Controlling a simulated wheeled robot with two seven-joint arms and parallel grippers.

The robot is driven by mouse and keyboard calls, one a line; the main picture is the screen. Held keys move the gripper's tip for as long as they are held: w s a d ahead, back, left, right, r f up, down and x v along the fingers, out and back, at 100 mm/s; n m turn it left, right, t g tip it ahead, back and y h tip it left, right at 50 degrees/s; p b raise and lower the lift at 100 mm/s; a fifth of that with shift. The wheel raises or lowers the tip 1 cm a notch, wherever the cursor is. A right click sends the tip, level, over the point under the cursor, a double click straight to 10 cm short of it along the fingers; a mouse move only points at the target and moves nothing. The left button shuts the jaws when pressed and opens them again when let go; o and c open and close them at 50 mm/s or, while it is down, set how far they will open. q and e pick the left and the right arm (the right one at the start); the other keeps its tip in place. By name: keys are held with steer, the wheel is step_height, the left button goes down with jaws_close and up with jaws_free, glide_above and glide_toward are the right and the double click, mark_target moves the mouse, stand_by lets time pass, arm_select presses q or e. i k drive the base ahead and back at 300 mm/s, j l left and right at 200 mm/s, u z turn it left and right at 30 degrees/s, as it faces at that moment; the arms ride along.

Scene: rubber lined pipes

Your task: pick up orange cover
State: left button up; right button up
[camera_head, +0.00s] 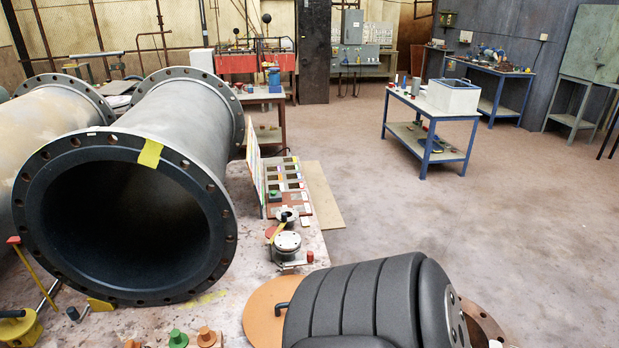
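A small orange knobbed piece (206,337) stands at the bottom edge left of the disc, and another orange piece (132,344) is cut off by the edge. I cannot tell for certain which of these is the orange cover; the disc is the largest orange thing near me. Neither of my grippers is in view.
A large flanged pipe (190,112) fills the left. The dark ribbed object (360,298) stands close at the bottom. A board with samples (285,187) and a metal flanged part (287,243) lie centre-left. A blue-framed table (450,115) stands beyond; the right floor is clear.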

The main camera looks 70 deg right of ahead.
mark_target(264, 312)
steer(key=z, duration=2.15)
